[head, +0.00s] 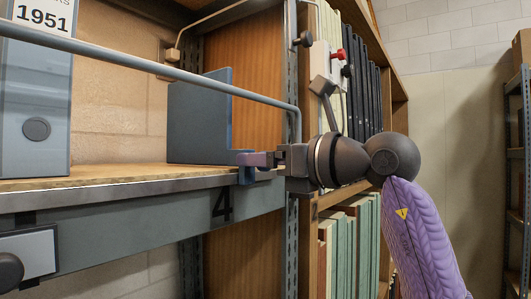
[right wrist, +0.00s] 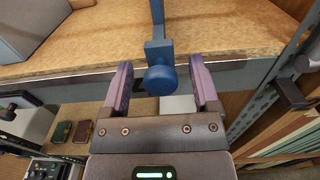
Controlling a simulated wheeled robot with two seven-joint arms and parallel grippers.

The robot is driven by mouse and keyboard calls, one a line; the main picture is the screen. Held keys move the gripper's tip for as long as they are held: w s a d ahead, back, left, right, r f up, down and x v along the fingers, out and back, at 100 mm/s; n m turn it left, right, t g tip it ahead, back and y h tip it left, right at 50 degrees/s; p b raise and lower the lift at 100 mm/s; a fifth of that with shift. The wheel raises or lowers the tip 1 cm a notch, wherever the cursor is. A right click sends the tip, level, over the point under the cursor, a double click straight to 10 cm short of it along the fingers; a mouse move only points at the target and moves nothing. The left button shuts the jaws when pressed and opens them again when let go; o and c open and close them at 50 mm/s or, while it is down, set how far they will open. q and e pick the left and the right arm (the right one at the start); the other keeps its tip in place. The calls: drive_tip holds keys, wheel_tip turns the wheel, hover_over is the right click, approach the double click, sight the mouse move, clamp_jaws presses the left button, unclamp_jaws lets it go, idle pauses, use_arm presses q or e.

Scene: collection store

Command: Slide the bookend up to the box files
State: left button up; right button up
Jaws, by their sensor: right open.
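The blue bookend (head: 199,118) stands upright on the shelf board near its right end. Its front knob (right wrist: 160,79) sticks out past the shelf edge in the right wrist view. A grey-blue box file (head: 36,115) labelled 1951 stands at the far left of the head view; a grey block, probably a box file, shows at top left in the right wrist view (right wrist: 32,25). A wide bare gap lies between file and bookend. My right gripper (head: 250,160) is open, its purple fingers either side of the knob, with visible gaps. My left gripper is out of view.
A grey rail (head: 170,67) runs across above the shelf front. The shelf board (head: 110,175) is bare between file and bookend. A perforated upright (head: 292,225) stands just right of the shelf, with shelves of books (head: 350,245) beyond.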

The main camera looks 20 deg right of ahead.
drive_tip(key=shift+c, duration=0.3)
drive_tip(key=shift+w, duration=0.1)
clamp_jaws()
idle(0.9)
